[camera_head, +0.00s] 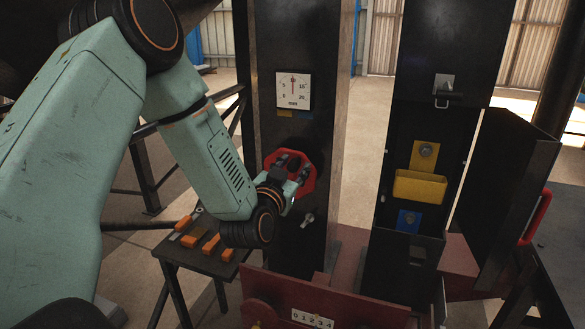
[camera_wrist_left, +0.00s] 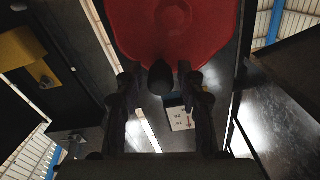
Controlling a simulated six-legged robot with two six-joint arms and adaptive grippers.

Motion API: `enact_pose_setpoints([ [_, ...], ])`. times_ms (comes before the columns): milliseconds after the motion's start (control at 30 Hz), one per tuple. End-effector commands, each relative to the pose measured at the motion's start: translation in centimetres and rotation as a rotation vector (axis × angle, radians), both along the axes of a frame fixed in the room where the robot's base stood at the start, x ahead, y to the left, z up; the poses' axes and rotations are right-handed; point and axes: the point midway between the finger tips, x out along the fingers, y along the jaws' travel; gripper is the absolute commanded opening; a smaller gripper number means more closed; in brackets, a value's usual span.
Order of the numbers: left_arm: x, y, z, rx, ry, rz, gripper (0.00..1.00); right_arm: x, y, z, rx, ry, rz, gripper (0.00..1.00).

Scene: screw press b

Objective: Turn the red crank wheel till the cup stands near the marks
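The red crank wheel (camera_head: 307,178) is on the front of a dark column, below a white dial (camera_head: 293,90). My left gripper (camera_head: 291,172) is at the wheel in the head view. In the left wrist view the wheel (camera_wrist_left: 175,25) fills the top, and its dark knob (camera_wrist_left: 160,77) lies between the two spread fingers of my left gripper (camera_wrist_left: 161,82). Gaps show on both sides of the knob. A yellow open holder (camera_head: 420,187) sits in the dark cabinet at the right; I cannot tell a cup or its marks for sure. My right gripper is not in view.
A small side table (camera_head: 205,262) with orange pieces stands left of the column. An open dark door (camera_head: 500,175) stands right of the cabinet. A red base with a number strip (camera_head: 312,318) is below. A small lever (camera_head: 308,219) is under the wheel.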

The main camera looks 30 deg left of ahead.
Motion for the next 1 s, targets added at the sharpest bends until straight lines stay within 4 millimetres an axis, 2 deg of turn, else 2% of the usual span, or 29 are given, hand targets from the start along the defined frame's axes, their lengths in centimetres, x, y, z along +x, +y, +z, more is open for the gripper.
enact_pose_setpoints([
  [67, -0.01, 0.01, 0.0, 0.0, 0.0, 0.0, 0.29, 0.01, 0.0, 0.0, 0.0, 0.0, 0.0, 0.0],
  [400, -0.03, 0.02, -0.02, 0.0, 0.001, 0.001, 0.01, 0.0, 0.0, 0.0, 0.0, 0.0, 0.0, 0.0],
  [867, -0.05, 0.03, -0.02, -0.003, 0.0, 0.0, 0.0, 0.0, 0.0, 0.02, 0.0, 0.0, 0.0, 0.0],
  [1000, -0.15, 0.43, 0.21, -0.074, -0.016, 0.002, 0.0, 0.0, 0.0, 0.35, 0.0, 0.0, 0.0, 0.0],
])
